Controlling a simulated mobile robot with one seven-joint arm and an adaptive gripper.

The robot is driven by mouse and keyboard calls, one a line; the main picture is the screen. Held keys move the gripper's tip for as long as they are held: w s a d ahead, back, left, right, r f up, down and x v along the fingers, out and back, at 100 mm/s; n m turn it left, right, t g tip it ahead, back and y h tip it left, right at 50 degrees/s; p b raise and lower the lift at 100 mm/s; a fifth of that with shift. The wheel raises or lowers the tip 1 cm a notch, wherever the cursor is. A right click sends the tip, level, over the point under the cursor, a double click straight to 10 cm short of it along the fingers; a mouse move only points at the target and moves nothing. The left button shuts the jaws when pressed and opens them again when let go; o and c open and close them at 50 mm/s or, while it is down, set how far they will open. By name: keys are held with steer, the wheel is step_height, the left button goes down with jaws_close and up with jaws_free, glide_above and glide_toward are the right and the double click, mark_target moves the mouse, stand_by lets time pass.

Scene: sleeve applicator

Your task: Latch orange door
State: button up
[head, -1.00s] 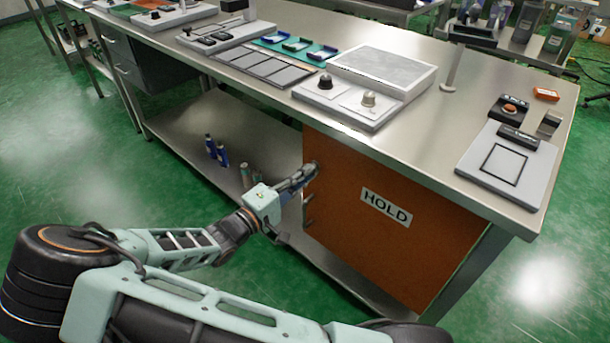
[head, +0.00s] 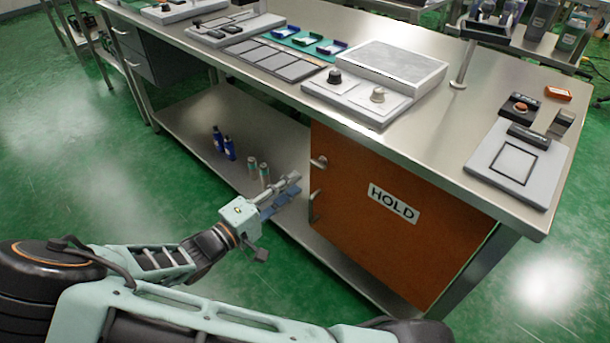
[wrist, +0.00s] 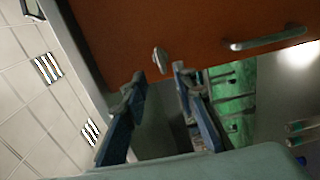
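The orange door (head: 385,245) with a HOLD label closes the front of the cabinet under the bench and looks flush with it. A small metal latch knob (head: 319,162) sits at the door's upper left edge, with a bar handle (head: 313,206) below it. In the wrist view the knob (wrist: 161,60) lies crosswise to the handle (wrist: 265,40). My gripper (head: 293,188) is left of the door, apart from it, below the knob's level in the picture. In the wrist view its blue fingers (wrist: 158,76) are apart and empty, with the knob beyond their tips.
The steel bench (head: 440,150) overhangs the door. Blue bottles (head: 224,144) and small cans (head: 258,170) stand on the open lower shelf (head: 200,105) beside the cabinet. The green floor (head: 110,190) left of my gripper is clear.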

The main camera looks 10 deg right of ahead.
steer(key=v, duration=0.4)
steer(key=shift+a, duration=0.1)
stand_by(0.4)
